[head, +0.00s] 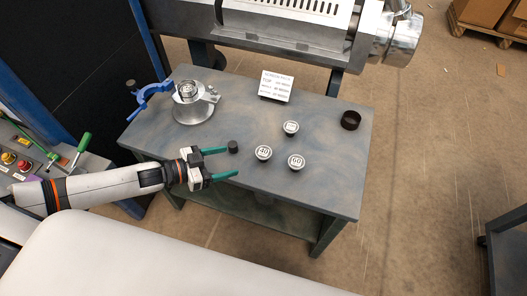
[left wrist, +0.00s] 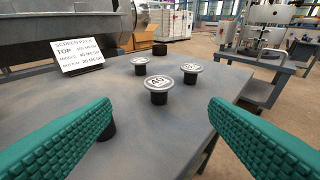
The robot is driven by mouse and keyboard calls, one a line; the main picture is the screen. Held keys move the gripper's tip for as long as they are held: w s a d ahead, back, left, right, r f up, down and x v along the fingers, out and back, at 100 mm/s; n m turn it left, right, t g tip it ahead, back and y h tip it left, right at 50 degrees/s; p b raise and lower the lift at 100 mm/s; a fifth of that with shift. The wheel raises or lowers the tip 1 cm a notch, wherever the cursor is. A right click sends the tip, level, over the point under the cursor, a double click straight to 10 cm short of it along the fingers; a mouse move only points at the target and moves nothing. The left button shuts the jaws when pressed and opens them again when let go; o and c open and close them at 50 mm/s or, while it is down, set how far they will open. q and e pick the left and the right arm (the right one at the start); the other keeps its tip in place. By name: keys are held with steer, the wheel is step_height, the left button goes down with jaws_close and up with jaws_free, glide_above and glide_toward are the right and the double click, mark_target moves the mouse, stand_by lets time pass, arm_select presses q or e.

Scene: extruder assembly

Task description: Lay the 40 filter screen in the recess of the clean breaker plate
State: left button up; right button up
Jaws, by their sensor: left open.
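The 40 filter screen (head: 263,152) looks like the pale disc nearest my left gripper. It lies on a short black post, and its number reads 40 in the left wrist view (left wrist: 158,82). My left gripper (head: 222,164) is open and empty at the table's front left, its green fingers pointing right, short of the screen. A bare black post (head: 233,146) stands near its fingertips. A round metal fixture (head: 193,110) at the back left seems to hold the breaker plate (head: 187,91); its recess is too small to make out. My right gripper is not in view.
Two more pale discs (head: 290,127) (head: 296,161) sit on black posts close to the 40 screen. A white sign (head: 276,86) stands behind them. A black ring (head: 350,120) is near the right edge, and a blue clamp (head: 150,94) beside the fixture. The table's middle is clear.

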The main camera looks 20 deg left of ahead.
mark_target(261, 153)
arm_select(q)
steer(key=x, duration=1.1)
steer(key=shift+w+d, duration=0.2)
steer(key=shift+w, duration=0.1)
steer(key=c, duration=1.1)
